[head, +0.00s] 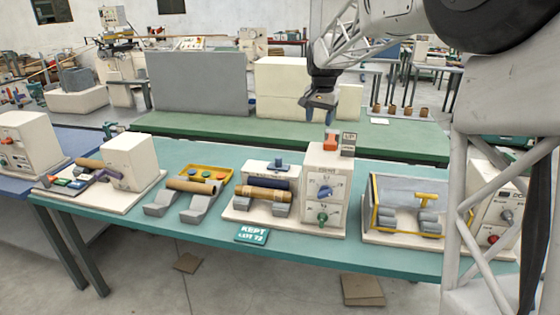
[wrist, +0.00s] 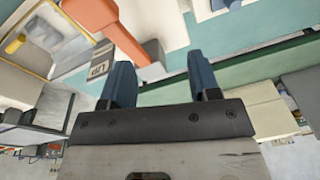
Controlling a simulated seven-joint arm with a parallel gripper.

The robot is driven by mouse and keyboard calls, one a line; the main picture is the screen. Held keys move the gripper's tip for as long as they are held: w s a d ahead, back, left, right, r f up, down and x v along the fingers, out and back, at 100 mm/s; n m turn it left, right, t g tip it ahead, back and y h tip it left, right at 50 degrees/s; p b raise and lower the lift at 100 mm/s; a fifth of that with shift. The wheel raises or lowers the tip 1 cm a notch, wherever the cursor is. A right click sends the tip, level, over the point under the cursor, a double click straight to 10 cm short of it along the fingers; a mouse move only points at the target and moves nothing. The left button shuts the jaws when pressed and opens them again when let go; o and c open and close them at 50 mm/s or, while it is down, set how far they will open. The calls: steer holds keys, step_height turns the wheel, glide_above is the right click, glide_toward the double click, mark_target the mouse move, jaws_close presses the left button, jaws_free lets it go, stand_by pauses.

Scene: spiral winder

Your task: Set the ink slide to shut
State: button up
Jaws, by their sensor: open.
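A cream winder (head: 327,190) stands on the teal table, with a dial (head: 325,192) and a green-and-red knob (head: 322,217) on its front. An orange lever (head: 331,142) and a grey tag (head: 348,144) reading "UP" are on its top; in the wrist view are the orange lever (wrist: 108,27) and the tag (wrist: 99,68). Left of it, a blue handle (head: 278,164) sits on a low cream block. I cannot tell which part is the ink slide; no label for it is legible. My gripper (head: 318,104) is open and empty, above and behind the winder; its fingers (wrist: 162,76) are apart.
A teal sign (head: 252,235) reading "KEPT" lies at the table's front edge. A yellow-framed unit (head: 403,207) stands right of the winder, and a yellow tray (head: 207,175) and grey cradles stand left. A green bench (head: 230,127) runs behind.

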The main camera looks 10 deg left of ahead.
steer(key=w+a+f, duration=0.8)
steer(key=a+f, duration=0.1)
steer(key=m+g, duration=0.1)
glide_above(278, 157)
step_height(278, 157, down, 8)
steer(key=shift+d+r, duration=0.1)
steer(key=shift+f, duration=4)
steer(key=shift+c, duration=0.5)
jaws_close()
